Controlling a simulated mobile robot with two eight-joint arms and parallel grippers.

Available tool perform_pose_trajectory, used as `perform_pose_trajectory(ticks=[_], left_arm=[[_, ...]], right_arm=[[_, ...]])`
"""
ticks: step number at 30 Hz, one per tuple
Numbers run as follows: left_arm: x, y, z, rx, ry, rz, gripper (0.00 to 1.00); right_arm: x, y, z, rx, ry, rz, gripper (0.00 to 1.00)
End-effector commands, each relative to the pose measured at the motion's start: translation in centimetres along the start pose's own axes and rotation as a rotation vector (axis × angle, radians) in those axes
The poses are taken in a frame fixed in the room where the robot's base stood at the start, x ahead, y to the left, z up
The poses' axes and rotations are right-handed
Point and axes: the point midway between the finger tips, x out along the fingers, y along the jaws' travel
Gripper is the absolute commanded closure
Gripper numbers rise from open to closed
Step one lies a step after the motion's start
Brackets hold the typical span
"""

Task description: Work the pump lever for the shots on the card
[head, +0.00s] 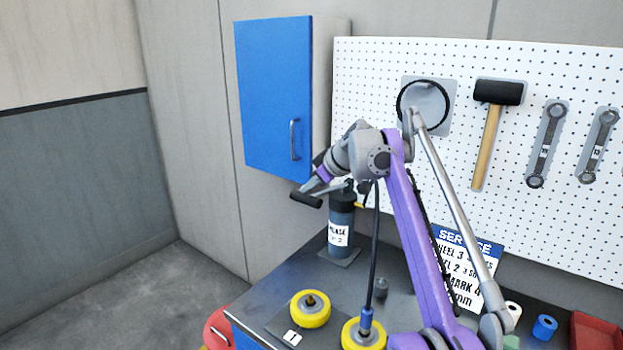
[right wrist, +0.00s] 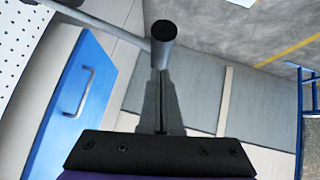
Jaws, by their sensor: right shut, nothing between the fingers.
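The grease pump (head: 341,228) is a dark cylinder with a white label, standing upright on the bench by the pegboard. Its lever has a black grip (head: 306,199) that points left; the grip also shows end-on in the right wrist view (right wrist: 163,34). My right gripper (head: 313,187) is at the grip, its fingers (right wrist: 160,105) shut and empty; whether they touch it I cannot tell. A black hose (head: 375,250) runs down to a blue fitting on a yellow wheel (head: 351,335). The service card (head: 483,243) is partly hidden by my right arm. My left gripper is out of view.
A second yellow wheel (head: 318,318) lies on the dark bench. A blue cabinet (head: 272,95) hangs behind the pump. A mallet (head: 487,140) and wrenches hang on the pegboard. Blue tape (head: 545,327) and a red tray (head: 595,333) are at the right.

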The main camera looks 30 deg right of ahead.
Motion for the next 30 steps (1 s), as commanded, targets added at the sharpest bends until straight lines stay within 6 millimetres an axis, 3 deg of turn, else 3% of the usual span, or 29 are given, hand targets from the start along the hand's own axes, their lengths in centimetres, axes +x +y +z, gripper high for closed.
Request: perform_pose_trajectory(ticks=[16, 30], left_arm=[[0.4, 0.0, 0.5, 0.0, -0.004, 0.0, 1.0], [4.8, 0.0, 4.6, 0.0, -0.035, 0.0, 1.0]], right_arm=[[0.8, -0.2, 0.8, -0.007, 0.0, 0.006, 1.0], [6.6, -3.3, 6.6, -0.239, -0.001, 0.237, 1.0]])
